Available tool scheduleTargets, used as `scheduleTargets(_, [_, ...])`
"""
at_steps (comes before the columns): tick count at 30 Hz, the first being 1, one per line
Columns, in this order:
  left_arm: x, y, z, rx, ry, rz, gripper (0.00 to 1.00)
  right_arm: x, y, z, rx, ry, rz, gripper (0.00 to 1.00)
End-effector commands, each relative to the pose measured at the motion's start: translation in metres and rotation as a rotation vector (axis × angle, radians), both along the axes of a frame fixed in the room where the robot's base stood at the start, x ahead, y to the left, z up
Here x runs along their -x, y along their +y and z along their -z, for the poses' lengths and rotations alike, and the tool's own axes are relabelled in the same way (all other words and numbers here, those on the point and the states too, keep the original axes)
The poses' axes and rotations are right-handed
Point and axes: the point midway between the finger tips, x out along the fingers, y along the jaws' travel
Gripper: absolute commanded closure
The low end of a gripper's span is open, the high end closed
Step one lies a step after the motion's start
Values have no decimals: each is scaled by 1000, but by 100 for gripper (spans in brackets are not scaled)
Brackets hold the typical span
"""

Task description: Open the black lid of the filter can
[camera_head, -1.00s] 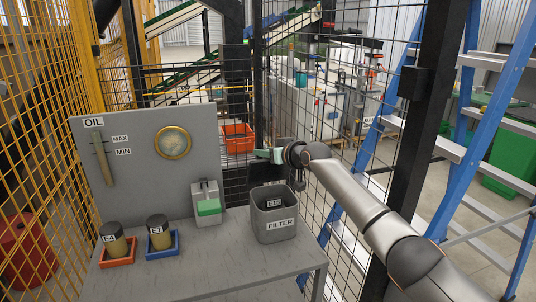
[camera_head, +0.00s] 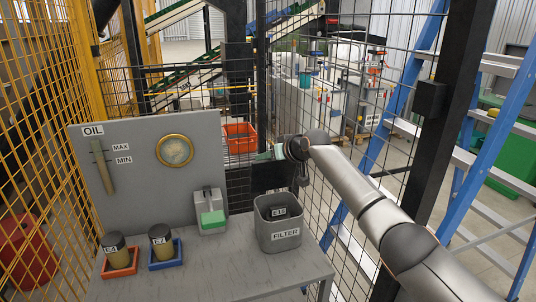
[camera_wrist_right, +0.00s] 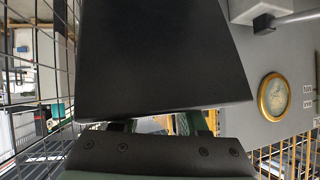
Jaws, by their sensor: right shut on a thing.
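The grey filter can (camera_head: 283,238) stands on the bench, labelled FILTER. Its top is open and a dark part labelled E15 or similar (camera_head: 279,211) shows inside. The black lid (camera_head: 270,179) stands roughly upright at the can's back rim; I cannot tell whether it touches the rim. My right gripper (camera_head: 272,156) is shut on the lid's upper edge. In the right wrist view the lid (camera_wrist_right: 160,60) fills the middle as a flat black plate, with the fingers (camera_wrist_right: 155,124) at its edge. My left gripper is not in view.
Two dark-capped jars stand in a red tray (camera_head: 119,271) and a blue tray (camera_head: 165,266) on the grey bench (camera_head: 225,262). A green-fronted grey box (camera_head: 212,219) stands left of the can. The OIL panel (camera_head: 140,190) rises behind. Wire fence (camera_head: 330,160) runs close behind and right.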

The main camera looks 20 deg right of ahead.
Motion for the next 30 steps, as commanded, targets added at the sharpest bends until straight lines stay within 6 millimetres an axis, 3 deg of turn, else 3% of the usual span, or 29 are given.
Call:
scheduleTargets(1, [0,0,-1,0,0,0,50,3,-3,11,9,27,3,100])
scheduleTargets(30, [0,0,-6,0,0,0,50,8,-3,13,11,66,4,100])
